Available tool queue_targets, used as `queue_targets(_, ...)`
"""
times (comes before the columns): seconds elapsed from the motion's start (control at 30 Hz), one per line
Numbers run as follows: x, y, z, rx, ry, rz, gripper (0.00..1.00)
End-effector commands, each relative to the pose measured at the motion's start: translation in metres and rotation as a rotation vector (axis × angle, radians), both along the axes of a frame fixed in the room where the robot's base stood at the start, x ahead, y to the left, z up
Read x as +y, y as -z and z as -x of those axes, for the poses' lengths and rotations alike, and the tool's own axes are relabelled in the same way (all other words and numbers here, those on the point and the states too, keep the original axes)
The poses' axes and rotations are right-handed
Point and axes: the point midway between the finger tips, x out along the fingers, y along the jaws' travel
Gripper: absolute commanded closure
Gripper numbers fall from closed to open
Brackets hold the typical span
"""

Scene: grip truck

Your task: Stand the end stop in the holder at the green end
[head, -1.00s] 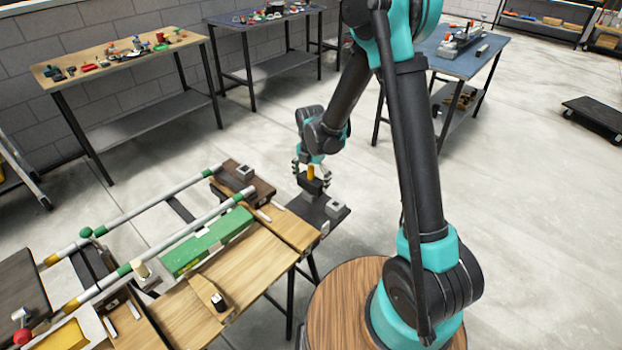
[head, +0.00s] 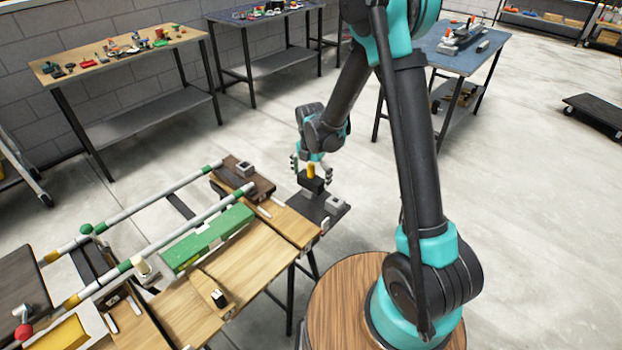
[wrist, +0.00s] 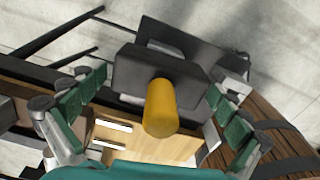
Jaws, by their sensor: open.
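The end stop is a black block (head: 311,184) with an upright yellow handle (head: 311,170). It stands over a dark plate (head: 322,215) at the right end of the bench, with a grey part just below it. I cannot tell how it is seated. My gripper (head: 310,163) is open, its fingers on either side of the handle. In the wrist view, the yellow handle (wrist: 160,110) lies between the spread fingers, clear of both. A grey square holder (head: 245,169) sits on a brown block beside the rails' green ends (head: 246,188). The handle hides part of the black block (wrist: 130,72).
Another grey square socket (head: 335,203) is on the dark plate, right of the end stop. A green box (head: 208,238) lies beside the near rail. A wooden block (head: 209,293) with a dark knob is nearer the front. Floor is clear behind the plate.

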Motion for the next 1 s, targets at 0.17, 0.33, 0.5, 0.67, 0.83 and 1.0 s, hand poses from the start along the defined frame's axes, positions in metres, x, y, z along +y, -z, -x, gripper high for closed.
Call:
queue_targets(0.17, 0.0, -0.013, 0.0, 0.0, 0.0, 0.0, 0.0)
queue_targets(0.33, 0.0, -0.042, 0.0, 0.0, 0.0, 0.0, 0.0)
queue_targets(0.5, 0.0, -0.076, 0.0, 0.0, 0.0, 0.0, 0.0)
queue_targets(0.67, 0.0, -0.101, 0.0, 0.0, 0.0, 0.0, 0.0)
queue_targets(0.83, 0.0, -0.116, 0.0, 0.0, 0.0, 0.0, 0.0)
queue_targets(1.0, 0.0, -0.12, 0.0, 0.0, 0.0, 0.0, 0.0)
